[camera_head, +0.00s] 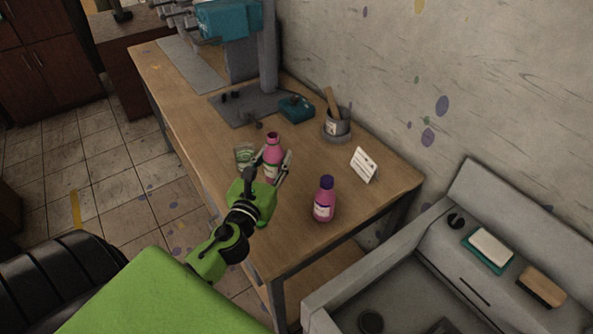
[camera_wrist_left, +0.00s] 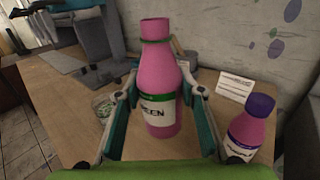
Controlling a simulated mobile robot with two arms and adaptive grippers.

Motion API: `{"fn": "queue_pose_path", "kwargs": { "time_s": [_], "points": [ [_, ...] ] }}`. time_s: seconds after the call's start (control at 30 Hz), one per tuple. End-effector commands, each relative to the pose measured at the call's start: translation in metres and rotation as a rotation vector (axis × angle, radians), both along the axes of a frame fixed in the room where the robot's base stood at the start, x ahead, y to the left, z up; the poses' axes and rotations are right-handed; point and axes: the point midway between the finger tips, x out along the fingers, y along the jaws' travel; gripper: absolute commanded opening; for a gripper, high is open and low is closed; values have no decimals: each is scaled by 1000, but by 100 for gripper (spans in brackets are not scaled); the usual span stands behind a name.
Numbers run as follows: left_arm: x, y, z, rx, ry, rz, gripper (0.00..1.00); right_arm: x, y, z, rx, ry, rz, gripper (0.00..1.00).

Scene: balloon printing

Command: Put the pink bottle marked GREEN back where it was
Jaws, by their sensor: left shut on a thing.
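The pink bottle marked GREEN (camera_wrist_left: 158,112) stands upright between the fingers of my left gripper (camera_head: 270,170), which is shut on it. Its label ends in "EEN" in the left wrist view, with a green band above. Its top looks open, with no cap. In the head view the bottle (camera_head: 273,150) is over the wooden table (camera_head: 310,240); I cannot tell whether its base touches the table. A second pink bottle with a purple cap (camera_head: 325,200) stands to the right on the table, also seen in the left wrist view (camera_wrist_left: 250,130). My right gripper is not in view.
A small green-and-white packet or jar (camera_head: 243,155) is just left of the held bottle. A white card (camera_head: 364,165) and a grey pot with a wooden tool (camera_head: 337,124) stand near the wall. A press machine (camera_head: 240,60) is at the back. A sink (camera_head: 400,270) is at right.

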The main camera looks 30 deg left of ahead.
Motion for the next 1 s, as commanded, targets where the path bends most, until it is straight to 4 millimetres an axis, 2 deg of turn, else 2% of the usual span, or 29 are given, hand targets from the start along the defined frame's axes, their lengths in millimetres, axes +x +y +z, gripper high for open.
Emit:
{"fn": "queue_pose_path", "kwargs": {
  "time_s": [0.13, 0.2, 0.4, 0.57, 0.67, 0.8, 1.0],
  "points": [
    [34, -3, -13, -3, -3, 1, 9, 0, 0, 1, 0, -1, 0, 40],
    [46, -3, -33, -4, -1, 2, 9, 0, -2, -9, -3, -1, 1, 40],
    [70, -5, -61, -4, -1, 0, 9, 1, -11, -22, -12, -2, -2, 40],
    [77, -5, -69, -2, -2, 0, 9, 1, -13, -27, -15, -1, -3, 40],
    [86, -6, -82, -4, -1, -1, 9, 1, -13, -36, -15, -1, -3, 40],
    [84, -6, -102, -2, 0, 0, 9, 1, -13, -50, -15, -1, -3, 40],
    [84, -6, -105, -1, -1, -1, 9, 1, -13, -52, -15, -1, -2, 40]
  ]
}}
